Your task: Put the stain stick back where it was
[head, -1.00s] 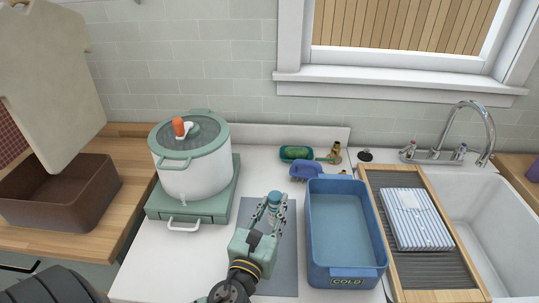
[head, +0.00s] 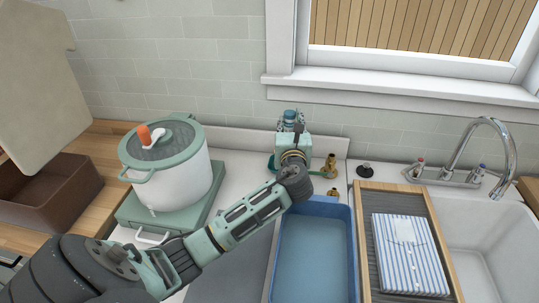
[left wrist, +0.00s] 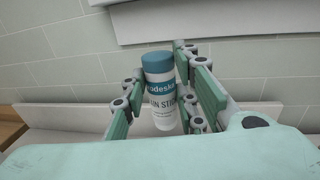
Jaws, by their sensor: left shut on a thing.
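The stain stick is a white cylinder with a blue cap and printed lettering. In the left wrist view the stain stick (left wrist: 161,98) stands upright between the green finger pads of my left gripper (left wrist: 165,85). In the head view my left gripper (head: 291,124) is shut on it near the back wall, above the back of the counter, beyond the blue tub. Only the cap end shows clearly there; the gripper and arm hide the rest. My right gripper is not in view.
The blue tub (head: 349,240) stands on the counter below my arm. A lidded pot (head: 190,185) sits on a green burner (head: 150,210) at left. Brass fittings (head: 331,160) and a dark plug (head: 366,169) are right of the gripper. A striped cloth (head: 409,255) lies on the washboard beside the sink.

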